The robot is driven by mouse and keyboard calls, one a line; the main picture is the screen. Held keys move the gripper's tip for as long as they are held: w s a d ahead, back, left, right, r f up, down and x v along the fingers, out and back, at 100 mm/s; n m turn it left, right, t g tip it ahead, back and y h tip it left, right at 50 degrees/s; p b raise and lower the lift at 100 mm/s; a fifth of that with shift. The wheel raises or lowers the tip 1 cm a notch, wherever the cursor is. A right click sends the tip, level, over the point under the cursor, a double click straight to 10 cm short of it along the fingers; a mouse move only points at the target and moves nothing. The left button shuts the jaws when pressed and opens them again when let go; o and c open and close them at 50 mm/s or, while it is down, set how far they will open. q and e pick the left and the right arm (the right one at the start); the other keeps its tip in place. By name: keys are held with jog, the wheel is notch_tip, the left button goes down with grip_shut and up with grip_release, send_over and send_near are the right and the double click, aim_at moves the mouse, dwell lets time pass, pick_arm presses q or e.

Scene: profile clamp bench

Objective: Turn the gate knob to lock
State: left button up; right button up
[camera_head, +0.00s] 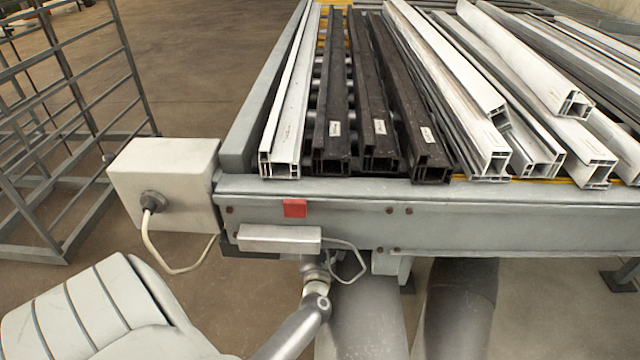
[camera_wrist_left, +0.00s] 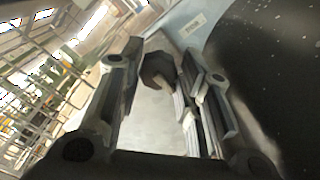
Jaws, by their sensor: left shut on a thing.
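The gate knob (camera_wrist_left: 157,68) is a dark, many-sided knob in front of a pale grey surface in the left wrist view. My left gripper (camera_wrist_left: 163,82) has one finger on each side of the knob and is shut on it. The knob's turned position cannot be told from this view. My right gripper is in neither view.
The grey bench (camera_head: 345,225) carries several white and black profiles lengthwise. A white box (camera_head: 180,172) with a cable sits at its left corner. A smaller box (camera_head: 279,238) and a red square (camera_head: 294,208) are on its front. A metal rack (camera_head: 60,160) stands at left.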

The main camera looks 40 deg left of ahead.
pick_arm(q)
jog(key=shift+a+r+m, duration=0.1)
jog(key=shift+r+m, duration=0.1)
jog(key=shift+m, duration=0.1)
dwell(0.4)
jog(key=o, duration=1)
jog(key=shift+c, duration=0.2)
jog(key=shift+f, duration=0.1)
jog(key=v, duration=1.2)
